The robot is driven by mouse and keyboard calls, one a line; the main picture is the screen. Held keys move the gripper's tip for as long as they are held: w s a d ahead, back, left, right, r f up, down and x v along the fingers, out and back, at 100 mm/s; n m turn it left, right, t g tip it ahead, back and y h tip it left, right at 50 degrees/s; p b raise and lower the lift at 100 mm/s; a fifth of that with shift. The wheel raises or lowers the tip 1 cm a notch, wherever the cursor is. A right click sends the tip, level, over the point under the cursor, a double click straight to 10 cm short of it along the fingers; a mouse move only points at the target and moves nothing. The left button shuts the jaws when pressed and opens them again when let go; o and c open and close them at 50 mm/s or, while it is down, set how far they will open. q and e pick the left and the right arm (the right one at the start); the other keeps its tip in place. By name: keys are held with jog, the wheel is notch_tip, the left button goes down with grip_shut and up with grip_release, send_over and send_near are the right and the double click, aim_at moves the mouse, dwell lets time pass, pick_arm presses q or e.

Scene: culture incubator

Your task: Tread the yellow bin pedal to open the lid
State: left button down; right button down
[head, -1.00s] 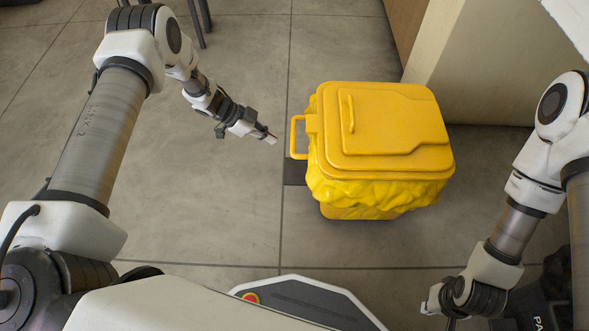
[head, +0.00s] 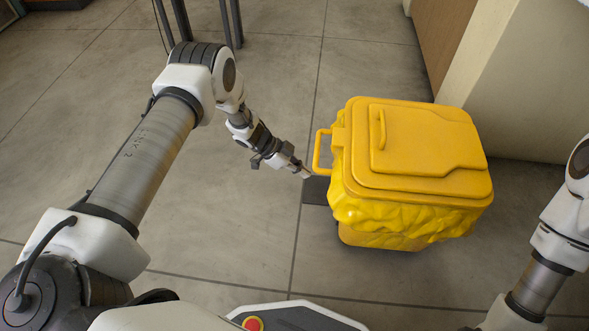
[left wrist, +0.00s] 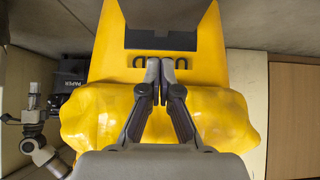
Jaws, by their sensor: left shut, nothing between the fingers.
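The yellow bin (head: 415,148) stands on the floor right of centre in the head view, its lid (head: 435,135) closed. A yellow bag bulges around its body. The dark pedal (head: 315,191) lies low at the bin's left side, partly hidden. It seems to be the dark plate (left wrist: 161,38) in the left wrist view. My left gripper (head: 306,173) is shut and empty, just above the pedal in the head view; contact cannot be told. Its fingers (left wrist: 160,72) point toward the plate in the left wrist view. My right arm (head: 543,278) is at the right; its gripper is unclear.
A pale wall or cabinet (head: 515,85) stands behind the bin. Dark legs (head: 180,18) of furniture stand at the top left. The floor left of the yellow bin is clear.

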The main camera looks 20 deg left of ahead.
aim_at(319, 190)
pick_arm(q)
jog(key=b+x, duration=0.1)
jog(key=x, duration=0.3)
jog(key=shift+f+b, duration=1.35)
jog(key=shift+f, duration=0.65)
